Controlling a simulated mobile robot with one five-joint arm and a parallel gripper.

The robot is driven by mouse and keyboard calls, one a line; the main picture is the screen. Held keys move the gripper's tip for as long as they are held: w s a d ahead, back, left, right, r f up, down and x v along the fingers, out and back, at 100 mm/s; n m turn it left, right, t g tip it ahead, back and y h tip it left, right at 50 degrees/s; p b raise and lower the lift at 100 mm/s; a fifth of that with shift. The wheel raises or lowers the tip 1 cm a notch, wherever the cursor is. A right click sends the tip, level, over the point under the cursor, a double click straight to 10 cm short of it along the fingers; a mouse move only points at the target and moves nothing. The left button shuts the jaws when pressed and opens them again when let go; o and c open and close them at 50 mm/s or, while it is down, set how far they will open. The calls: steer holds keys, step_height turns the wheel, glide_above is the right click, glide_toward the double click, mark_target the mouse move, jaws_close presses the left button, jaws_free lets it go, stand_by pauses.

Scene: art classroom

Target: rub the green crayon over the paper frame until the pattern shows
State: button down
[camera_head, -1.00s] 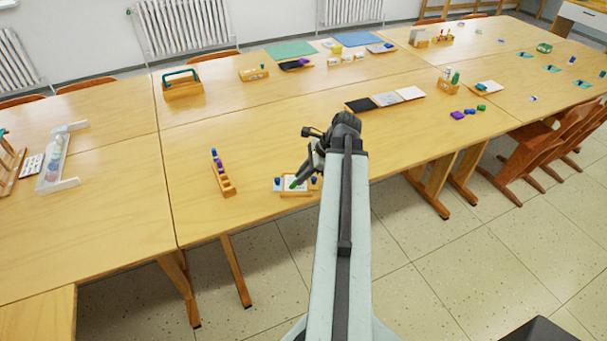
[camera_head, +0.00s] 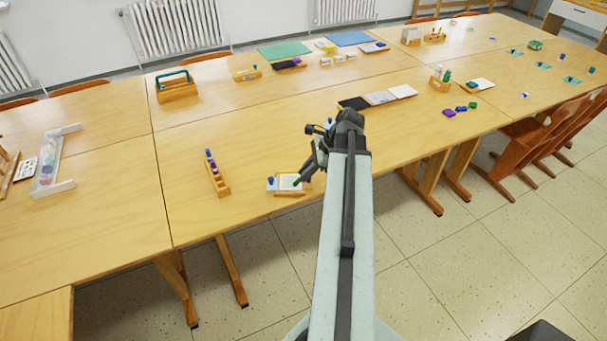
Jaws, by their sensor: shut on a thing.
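The paper frame (camera_head: 286,187) is a small wooden frame with a white sheet, lying near the front edge of the table. My gripper (camera_head: 305,174) hangs over its right side, shut on the green crayon (camera_head: 297,182). The crayon slants down to the left, its lower end over the right part of the sheet. I cannot tell whether it touches the paper. No pattern can be made out on the sheet at this size. My gripper and arm hide the area right of the frame.
A wooden crayon holder (camera_head: 222,186) with blue and purple pieces stands left of the frame. Black, grey and white sheets (camera_head: 380,97) lie behind my arm. A wooden tote (camera_head: 178,92) stands further back.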

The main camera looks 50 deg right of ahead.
step_height(320, 180, up, 4)
steer(key=shift+f+p, duration=0.2)
steer(key=shift+p, duration=0.95)
step_height(320, 180, up, 4)
steer(key=p, duration=0.3)
steer(key=shift+f+p, duration=0.1)
steer(key=shift+p, duration=0.25)
steer(key=shift+f, duration=0.1)
